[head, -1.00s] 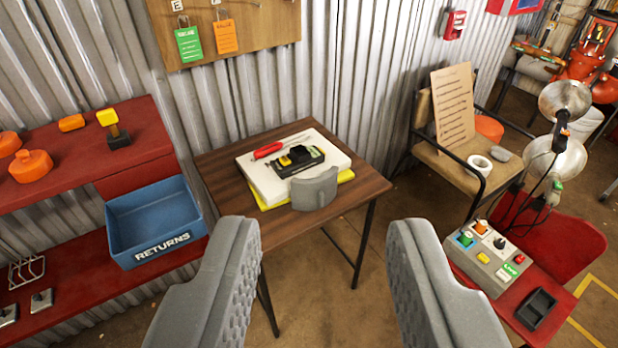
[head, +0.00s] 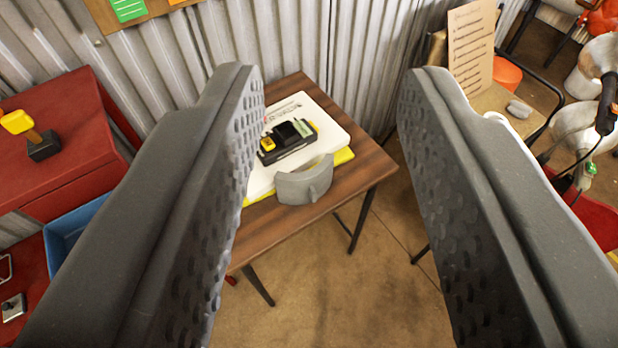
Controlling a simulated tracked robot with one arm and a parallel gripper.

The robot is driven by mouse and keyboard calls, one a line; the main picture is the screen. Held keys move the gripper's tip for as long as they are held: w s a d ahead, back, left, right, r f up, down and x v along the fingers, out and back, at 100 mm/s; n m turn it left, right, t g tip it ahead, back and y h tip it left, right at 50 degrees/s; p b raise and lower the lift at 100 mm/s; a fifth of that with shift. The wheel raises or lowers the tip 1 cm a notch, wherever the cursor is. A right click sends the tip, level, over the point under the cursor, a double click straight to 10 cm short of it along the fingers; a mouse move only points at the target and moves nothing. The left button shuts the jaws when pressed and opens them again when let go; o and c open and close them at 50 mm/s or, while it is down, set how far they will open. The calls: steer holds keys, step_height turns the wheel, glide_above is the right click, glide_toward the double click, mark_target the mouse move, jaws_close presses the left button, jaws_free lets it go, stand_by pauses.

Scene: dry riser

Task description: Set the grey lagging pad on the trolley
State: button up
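The grey lagging pad (head: 305,183), a curved half-shell, stands at the front corner of a stack on a brown wooden table (head: 352,205). The stack is a white binder or book (head: 328,118) over something yellow (head: 343,156). A black and yellow device (head: 287,141) sits on it just behind the pad. My gripper (head: 331,75) is open and empty, its two grey fingers wide apart on either side of the table in the picture. The pad shows between them, apart from both. I cannot tell for sure which thing is the trolley; a red surface shows at the right edge (head: 597,207).
A red shelf unit (head: 70,150) with a yellow-topped block (head: 28,135) and a blue bin (head: 66,228) is at left. Corrugated wall (head: 350,50) closes the back. Floor before the table is clear.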

steer(key=w+d+f+n+p, duration=0.1)
steer(key=w+d+f, duration=0.3)
steer(key=w+f, duration=0.35)
steer(key=w+d+f+n+h+p, duration=0.1)
steer(key=w+d+f+n+p, duration=0.1)
steer(key=w+d+f, duration=0.4)
steer(key=w+d+f+n+p, duration=0.1)
steer(key=w+d+f, duration=0.1)
steer(key=w+f, duration=0.65)
steer(key=n+y+p, duration=0.1)
steer(key=y+p, duration=0.3)
steer(key=y, duration=0.5)
glide_toward(315, 198)
steer(key=shift+t, duration=0.4)
steer(key=shift+f+b+x, duration=0.15)
steer(key=shift+b+x, duration=0.85)
steer(key=shift+x, duration=0.8)
steer(key=shift+f+b+x, duration=0.15)
steer(key=shift+b+x, duration=0.8)
steer(key=shift+x, duration=0.85)
steer(key=shift+w+a, duration=0.4)
steer(key=shift+w, duration=0.2)
